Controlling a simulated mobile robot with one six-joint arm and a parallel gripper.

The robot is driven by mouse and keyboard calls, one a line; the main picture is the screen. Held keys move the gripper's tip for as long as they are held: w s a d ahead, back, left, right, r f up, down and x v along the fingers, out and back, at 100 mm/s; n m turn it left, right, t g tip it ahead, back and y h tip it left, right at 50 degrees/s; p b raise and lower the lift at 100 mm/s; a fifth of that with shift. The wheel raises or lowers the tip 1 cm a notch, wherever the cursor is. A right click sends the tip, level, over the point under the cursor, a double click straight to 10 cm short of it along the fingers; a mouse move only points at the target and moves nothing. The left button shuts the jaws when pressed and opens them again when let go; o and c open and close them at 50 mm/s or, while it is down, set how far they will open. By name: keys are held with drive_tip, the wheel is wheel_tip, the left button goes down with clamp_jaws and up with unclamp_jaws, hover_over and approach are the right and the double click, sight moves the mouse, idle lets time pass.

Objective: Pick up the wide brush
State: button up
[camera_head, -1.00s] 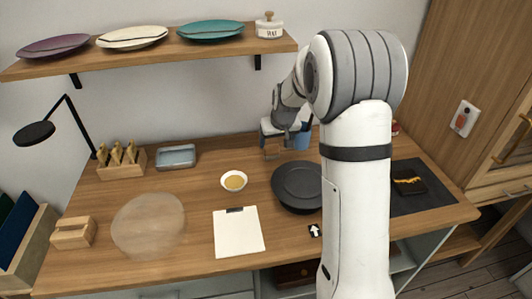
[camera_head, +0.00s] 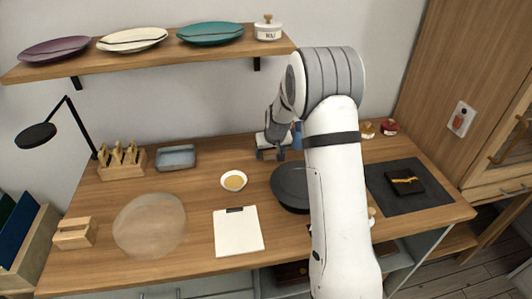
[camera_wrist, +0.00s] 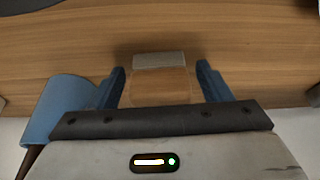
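In the wrist view, a tan wooden piece with a pale grey strip along its far edge, which looks like the wide brush (camera_wrist: 160,86), lies between my fingers. My gripper (camera_wrist: 161,82) is open, with one blue fingertip on each side of it and small gaps showing. In the head view, my gripper (camera_head: 270,154) is low over the back of the table, left of a blue cup (camera_head: 297,137). The brush cannot be made out clearly there. The blue cup also shows at the left of the wrist view (camera_wrist: 58,108).
A dark pan (camera_head: 290,187) is just in front of my gripper. A small bowl (camera_head: 233,181), a blue-grey tray (camera_head: 176,158) and a wooden holder with several gold-tipped tools (camera_head: 121,162) stand to the left. The shelf (camera_head: 150,56) overhangs the back wall.

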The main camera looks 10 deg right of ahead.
drive_tip(key=c, duration=0.9)
drive_tip(key=shift+r, duration=0.1)
wheel_tip(320, 180, up, 10)
drive_tip(key=shift+f+b, duration=0.1)
drive_tip(key=shift+b, duration=0.45)
